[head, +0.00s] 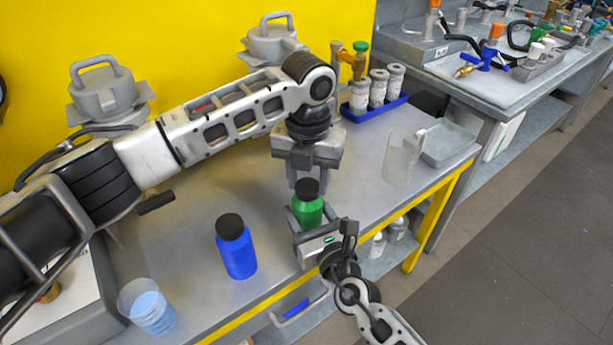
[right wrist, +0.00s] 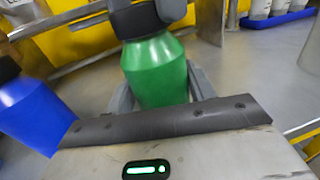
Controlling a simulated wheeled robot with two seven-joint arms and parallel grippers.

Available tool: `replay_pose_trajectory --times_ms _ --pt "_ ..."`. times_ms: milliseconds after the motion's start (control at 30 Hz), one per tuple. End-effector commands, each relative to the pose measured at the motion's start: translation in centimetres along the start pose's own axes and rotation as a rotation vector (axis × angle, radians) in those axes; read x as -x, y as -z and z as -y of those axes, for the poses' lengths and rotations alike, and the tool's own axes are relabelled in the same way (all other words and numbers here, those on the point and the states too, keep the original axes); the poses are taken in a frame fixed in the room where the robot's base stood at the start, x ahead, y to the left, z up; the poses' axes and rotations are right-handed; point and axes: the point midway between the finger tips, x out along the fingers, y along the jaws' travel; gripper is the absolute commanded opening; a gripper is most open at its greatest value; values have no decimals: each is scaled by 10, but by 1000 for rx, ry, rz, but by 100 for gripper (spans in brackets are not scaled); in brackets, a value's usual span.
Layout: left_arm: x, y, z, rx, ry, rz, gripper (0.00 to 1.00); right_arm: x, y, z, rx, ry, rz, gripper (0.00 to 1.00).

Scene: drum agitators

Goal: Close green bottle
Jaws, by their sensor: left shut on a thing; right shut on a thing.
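The green bottle (head: 308,212) stands on the grey bench with a black cap (head: 307,188) at its top. My right gripper (head: 306,222) is shut around the bottle's body from the front; the right wrist view shows the green body (right wrist: 156,70) between its fingers. My left gripper (head: 307,178) points down from above and is shut on the black cap, which also shows at the top of the right wrist view (right wrist: 138,20). The cap sits on or right at the bottle's neck; how tightly it is seated cannot be told.
A blue bottle (head: 236,248) with a black cap stands to the left. A beaker of blue liquid (head: 150,308) is at the front left. A clear pitcher (head: 402,156), a grey tray (head: 449,147) and a blue rack (head: 374,108) with jars are to the right and back.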

Motion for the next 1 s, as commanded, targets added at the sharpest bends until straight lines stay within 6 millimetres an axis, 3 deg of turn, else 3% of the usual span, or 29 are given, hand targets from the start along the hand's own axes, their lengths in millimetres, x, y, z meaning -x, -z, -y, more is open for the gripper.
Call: replay_pose_trajectory --times_ms 100,233,600,633,700,1000 --pt "0 0 1 -268 -1 0 20 0 1 0 0 0 -2 0" --pt "0 0 2 -456 -1 -1 20 0 1 0 0 0 -2 0" --pt "0 1 2 -525 0 -1 20 0 1 0 0 0 -2 0" --pt "0 1 2 -525 0 -1 43 0 1 0 0 0 -2 0" --pt "0 1 2 -524 0 -1 62 0 1 0 0 1 -2 0" --pt "1 0 2 -523 0 -1 62 0 1 0 0 0 -2 0"
